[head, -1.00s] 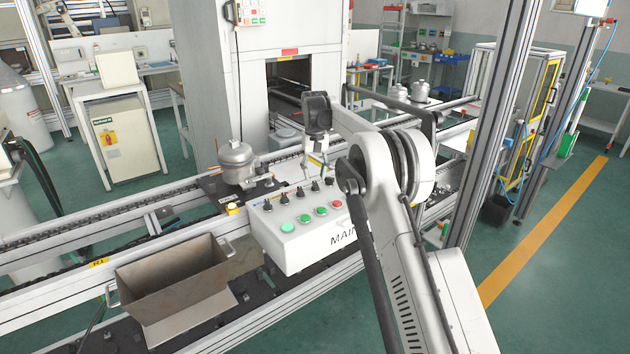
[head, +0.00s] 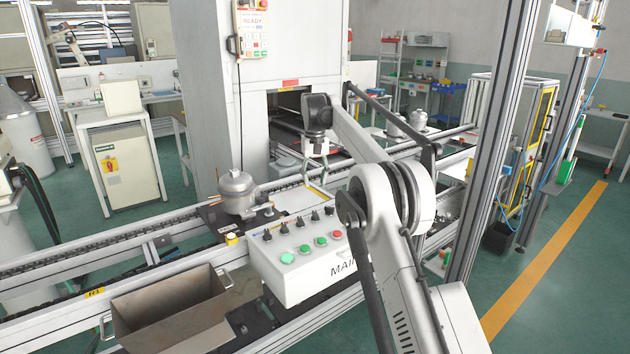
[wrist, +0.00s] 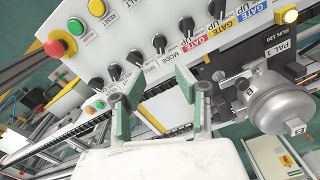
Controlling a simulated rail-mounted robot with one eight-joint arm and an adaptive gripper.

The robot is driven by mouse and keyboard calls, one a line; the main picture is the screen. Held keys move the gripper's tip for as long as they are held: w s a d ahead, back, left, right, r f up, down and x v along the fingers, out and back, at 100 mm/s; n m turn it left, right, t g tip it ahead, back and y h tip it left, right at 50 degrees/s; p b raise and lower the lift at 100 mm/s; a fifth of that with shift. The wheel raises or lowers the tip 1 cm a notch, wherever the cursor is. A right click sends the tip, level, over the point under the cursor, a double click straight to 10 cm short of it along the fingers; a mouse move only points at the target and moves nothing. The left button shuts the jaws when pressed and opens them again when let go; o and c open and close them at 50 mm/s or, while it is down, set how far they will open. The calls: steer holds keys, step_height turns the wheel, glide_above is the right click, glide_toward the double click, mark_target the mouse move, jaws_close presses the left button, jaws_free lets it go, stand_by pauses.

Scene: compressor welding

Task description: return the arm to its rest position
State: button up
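My gripper (head: 317,174) is open and empty in the head view, just behind and above the white control panel (head: 285,278). In the wrist view, the two green-padded fingers of my gripper (wrist: 152,98) stand well apart with nothing between them. The panel's row of black knobs (wrist: 159,43) lies beyond the fingers there. My arm reaches from the lower right, bends at its elbow and extends back to the upper left. No contact between gripper and panel shows.
A grey compressor (head: 237,192) sits on a pallet left of my gripper; it also shows in the wrist view (wrist: 282,102). A white machine housing (head: 222,110) stands behind. A metal bin (head: 168,310) is at front left. An aluminium post (head: 497,140) rises at right.

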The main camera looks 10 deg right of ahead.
steer(key=s+r+t, duration=0.2)
steer(key=s+r, duration=0.9)
steer(key=r, duration=0.1)
steer(key=s+r+t, duration=0.2)
steer(key=s+r, duration=0.1)
steer(key=s, duration=1.3)
steer(key=s+f+t, duration=0.1)
steer(key=s+f, duration=0.4)
steer(key=s, duration=0.4)
steer(key=s+f+t, duration=0.1)
steer(key=s+f, duration=0.4)
steer(key=s, duration=0.5)
steer(key=s+f+t, duration=0.1)
steer(key=s+f, duration=0.3)
steer(key=s, duration=0.6)
steer(key=shift+f+b, duration=0.35)
steer(key=shift+f, duration=0.05)
